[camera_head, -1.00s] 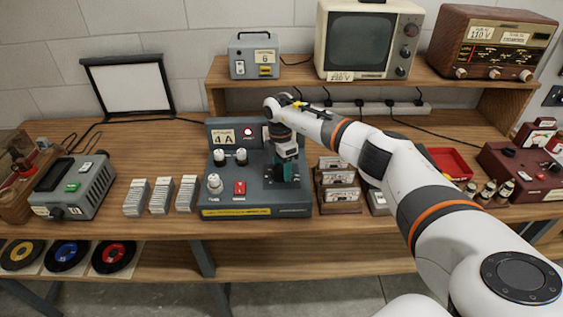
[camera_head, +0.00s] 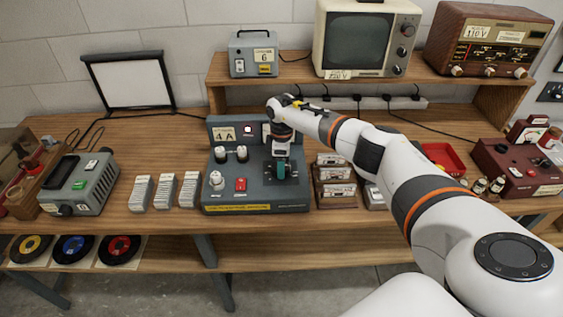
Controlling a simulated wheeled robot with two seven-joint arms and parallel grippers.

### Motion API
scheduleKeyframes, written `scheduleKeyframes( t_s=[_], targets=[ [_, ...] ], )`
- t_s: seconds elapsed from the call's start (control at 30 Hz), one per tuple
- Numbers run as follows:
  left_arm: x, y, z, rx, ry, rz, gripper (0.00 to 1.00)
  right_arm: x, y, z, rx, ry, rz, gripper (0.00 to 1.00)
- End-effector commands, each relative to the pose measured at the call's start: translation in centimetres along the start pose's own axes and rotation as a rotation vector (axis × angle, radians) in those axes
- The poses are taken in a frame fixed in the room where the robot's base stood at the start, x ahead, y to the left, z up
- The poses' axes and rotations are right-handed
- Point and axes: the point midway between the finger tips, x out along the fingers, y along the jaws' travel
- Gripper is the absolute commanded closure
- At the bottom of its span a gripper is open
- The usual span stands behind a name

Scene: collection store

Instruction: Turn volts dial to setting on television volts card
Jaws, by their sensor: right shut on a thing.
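The blue-grey control box (camera_head: 255,196) stands on the bench, with several white knobs, a red switch (camera_head: 240,185), a lamp (camera_head: 248,129) and a "4 A" card (camera_head: 224,134). My right gripper (camera_head: 281,173) points down at the right part of its sloping top. It is shut on what appears to be the volts dial there, which the fingers hide, so its pointer and setting cannot be read. The cream television (camera_head: 367,40) stands on the shelf. Its volts card (camera_head: 338,74) hangs at its lower left edge; its figure is too small to read surely. My left gripper is not in view.
Card stacks (camera_head: 165,190) and a grey-green device (camera_head: 76,185) stand left of the box. Cassette-like cases (camera_head: 335,181) stand close on its right. A wooden radio (camera_head: 489,40) carries a 110 V card. Bare bench lies behind the card stacks.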

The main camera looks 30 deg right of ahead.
Motion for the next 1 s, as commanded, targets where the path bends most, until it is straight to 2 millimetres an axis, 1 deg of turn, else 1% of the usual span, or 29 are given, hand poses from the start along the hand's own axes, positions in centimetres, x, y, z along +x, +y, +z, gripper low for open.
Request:
scheduleKeyframes(
  t_s=[0.03, 0.37, 0.4, 0.47, 0.5, 0.83, 0.93, 1.0],
  targets=[
    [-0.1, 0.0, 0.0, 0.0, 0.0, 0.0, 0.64, -0.2, -0.2, 0.0, 0.004, -0.003, -0.004, 0.7],
    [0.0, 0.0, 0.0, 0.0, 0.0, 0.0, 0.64, -0.2, -0.2, 0.0, 0.005, -0.004, -0.005, 0.7],
    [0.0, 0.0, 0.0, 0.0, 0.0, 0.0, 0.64, -0.2, -0.2, 0.0, 0.005, -0.004, -0.005, 0.42],
    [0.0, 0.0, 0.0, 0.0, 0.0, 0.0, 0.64, -0.2, -0.1, 0.0, 0.004, -0.003, -0.004, 0.32],
    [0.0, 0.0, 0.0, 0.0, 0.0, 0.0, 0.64, -0.2, -0.1, 0.0, 0.004, -0.003, -0.004, 0.26],
    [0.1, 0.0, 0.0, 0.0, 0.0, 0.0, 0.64, -0.3, -0.1, 0.0, 0.003, -0.002, -0.002, 0.26],
    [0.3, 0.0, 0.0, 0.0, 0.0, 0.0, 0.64, -1.1, -0.1, 0.0, 0.004, -0.002, -0.003, 0.26],
    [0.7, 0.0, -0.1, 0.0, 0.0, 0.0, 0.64, -2.3, -0.2, 0.0, 0.002, -0.003, -0.005, 0.26]
  ],
)
